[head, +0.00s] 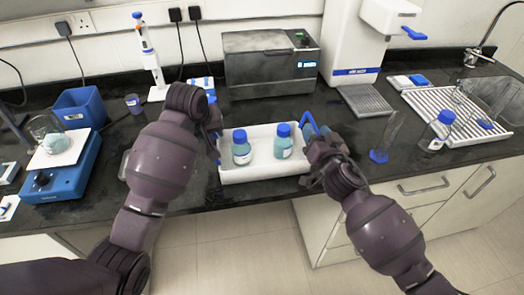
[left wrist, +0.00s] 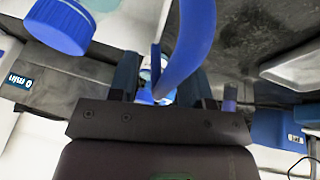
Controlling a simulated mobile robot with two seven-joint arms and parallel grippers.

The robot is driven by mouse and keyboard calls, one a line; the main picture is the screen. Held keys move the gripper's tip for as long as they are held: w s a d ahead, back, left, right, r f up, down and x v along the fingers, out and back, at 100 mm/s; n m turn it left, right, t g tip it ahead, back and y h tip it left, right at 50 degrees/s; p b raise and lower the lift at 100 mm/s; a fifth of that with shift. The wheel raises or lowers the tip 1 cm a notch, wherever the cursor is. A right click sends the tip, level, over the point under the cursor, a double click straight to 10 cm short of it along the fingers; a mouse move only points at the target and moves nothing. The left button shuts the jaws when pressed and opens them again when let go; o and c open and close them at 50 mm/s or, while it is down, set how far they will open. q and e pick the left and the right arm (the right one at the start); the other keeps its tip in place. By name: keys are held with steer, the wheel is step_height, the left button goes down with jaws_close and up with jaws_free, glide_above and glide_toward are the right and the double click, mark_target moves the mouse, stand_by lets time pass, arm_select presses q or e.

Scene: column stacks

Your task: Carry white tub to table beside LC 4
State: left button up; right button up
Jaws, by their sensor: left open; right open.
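The white tub (head: 262,172) stands on the dark bench with two blue-capped bottles in it, a left one (head: 241,149) and a right one (head: 283,142). It has blue handles at its ends; the right handle (head: 309,125) shows clearly. My left gripper (head: 213,128) is at the tub's left end, partly hidden by its own arm. In the left wrist view a blue handle (left wrist: 190,50) runs between its open fingers. My right gripper (head: 314,146) is open at the right handle; its fingertips are mostly hidden. I cannot read an LC 4 label.
A grey boxy instrument (head: 270,65) stands behind the tub. A blue balance-like device (head: 62,172) and a blue bin (head: 80,107) are at left. A glass cylinder (head: 385,135), a capped bottle (head: 437,130) and a white drying rack (head: 455,112) are at right.

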arm_select(q)
steer(key=shift+w+f, duration=0.15)
steer(key=shift+f, duration=0.2)
arm_select(e)
steer(key=shift+w+a, duration=0.1)
steer(key=shift+w, duration=0.25)
arm_select(q)
jaws_close()
arm_select(e)
jaws_close()
steer(key=shift+r, duration=0.1)
